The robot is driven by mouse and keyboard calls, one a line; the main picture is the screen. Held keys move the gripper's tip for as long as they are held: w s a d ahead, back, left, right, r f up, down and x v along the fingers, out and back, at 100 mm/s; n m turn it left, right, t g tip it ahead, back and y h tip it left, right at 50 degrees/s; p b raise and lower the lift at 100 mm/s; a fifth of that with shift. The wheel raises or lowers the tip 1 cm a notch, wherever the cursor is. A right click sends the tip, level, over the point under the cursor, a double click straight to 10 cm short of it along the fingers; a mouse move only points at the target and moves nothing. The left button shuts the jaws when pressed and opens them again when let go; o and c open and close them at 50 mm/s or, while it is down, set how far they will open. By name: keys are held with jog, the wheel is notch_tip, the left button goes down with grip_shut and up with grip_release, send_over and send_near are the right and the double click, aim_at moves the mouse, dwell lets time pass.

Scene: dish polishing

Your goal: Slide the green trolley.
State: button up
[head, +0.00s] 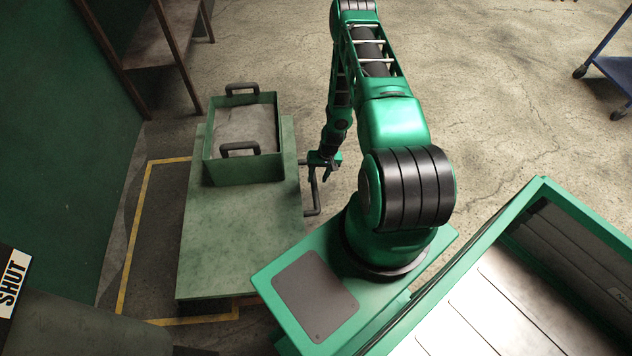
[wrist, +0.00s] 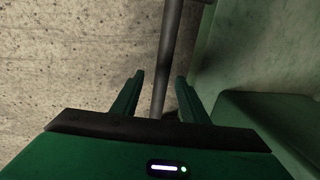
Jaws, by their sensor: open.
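The green trolley (head: 240,233) is a flat green platform on the floor in the head view. A dark bar handle (head: 314,198) sticks out from its right side. A green box (head: 245,172) with two dark handles and a grey load stands on its far part. My gripper (head: 323,172) is at the handle on the trolley's right side. In the wrist view my gripper (wrist: 159,88) is open, with a finger on each side of the handle bar (wrist: 169,50). Gaps show between the bar and both fingers. The trolley's wheels are mostly hidden.
A yellow line (head: 135,235) marks a floor area, partly under the trolley. A green wall (head: 60,140) is at the left, and a brown shelf (head: 165,45) stands behind. A blue cart (head: 610,65) is at the far right. Open concrete floor lies behind and to the right.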

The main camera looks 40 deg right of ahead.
notch_tip(320, 180, up, 7)
jog(key=d, duration=0.1)
jog(key=shift+s, duration=0.4)
jog(key=shift+d, duration=0.1)
notch_tip(320, 180, up, 35)
jog(key=s+d+n+g+h, duration=0.1)
jog(key=s+d+h, duration=0.1)
jog(key=d, duration=0.1)
jog(key=s+a+r, duration=0.5)
jog(key=s+r, duration=0.5)
jog(key=s, duration=0.1)
jog(key=s+a+r+m, duration=0.1)
jog(key=s+a+r, duration=0.5)
jog(key=s+r, duration=0.5)
jog(key=shift+s+r, duration=0.3)
jog(key=shift+s, duration=0.4)
